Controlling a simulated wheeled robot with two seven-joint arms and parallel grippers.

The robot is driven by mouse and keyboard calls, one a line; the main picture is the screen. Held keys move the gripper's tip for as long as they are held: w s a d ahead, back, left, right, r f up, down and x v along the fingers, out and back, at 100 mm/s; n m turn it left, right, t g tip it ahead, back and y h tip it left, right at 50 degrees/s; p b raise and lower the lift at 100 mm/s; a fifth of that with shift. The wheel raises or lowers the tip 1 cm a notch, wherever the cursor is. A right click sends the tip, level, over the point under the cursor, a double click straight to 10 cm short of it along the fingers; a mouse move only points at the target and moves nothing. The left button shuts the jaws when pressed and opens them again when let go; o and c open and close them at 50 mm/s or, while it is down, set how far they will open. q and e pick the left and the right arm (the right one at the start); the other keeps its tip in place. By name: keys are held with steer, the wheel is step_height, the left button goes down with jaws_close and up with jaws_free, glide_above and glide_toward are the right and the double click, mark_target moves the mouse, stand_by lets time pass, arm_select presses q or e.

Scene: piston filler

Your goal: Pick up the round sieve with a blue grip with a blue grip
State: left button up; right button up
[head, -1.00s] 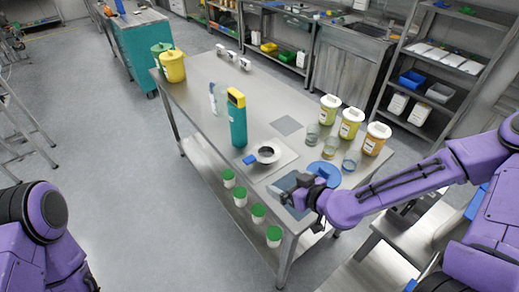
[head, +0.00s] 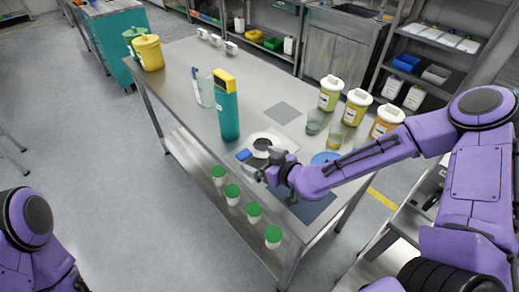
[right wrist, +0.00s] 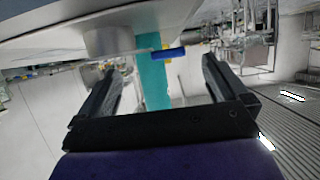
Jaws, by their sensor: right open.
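The round sieve (head: 262,144) sits on a pale square plate (head: 279,138) on the steel table, right of the tall teal container. Its blue grip (head: 244,155) points left toward the table's front edge. In the right wrist view the grey sieve body (right wrist: 108,40) and the blue grip (right wrist: 168,53) show beyond the fingertips. My right gripper (head: 266,174) is at the near side of the sieve, partly overlapping its edge in the head view. In the right wrist view its jaws (right wrist: 163,78) are open with nothing held between them. My left gripper is out of view.
A teal container with a yellow top (head: 227,108) stands close behind the grip. Several green-lidded cups (head: 254,210) stand along the front side. A blue disc (head: 325,157), glasses and white-lidded jars (head: 357,107) are to the right.

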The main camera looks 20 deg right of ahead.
mark_target(248, 152)
steer(key=x, duration=0.3)
steer(key=p+x, duration=0.1)
steer(key=x, duration=0.1)
steer(key=shift+w+r, duration=0.15)
steer(key=shift+r, duration=0.15)
steer(key=shift+c, duration=0.9)
steer(key=c, duration=1)
steer(key=shift+o, duration=0.2)
steer(key=shift+r, duration=0.1)
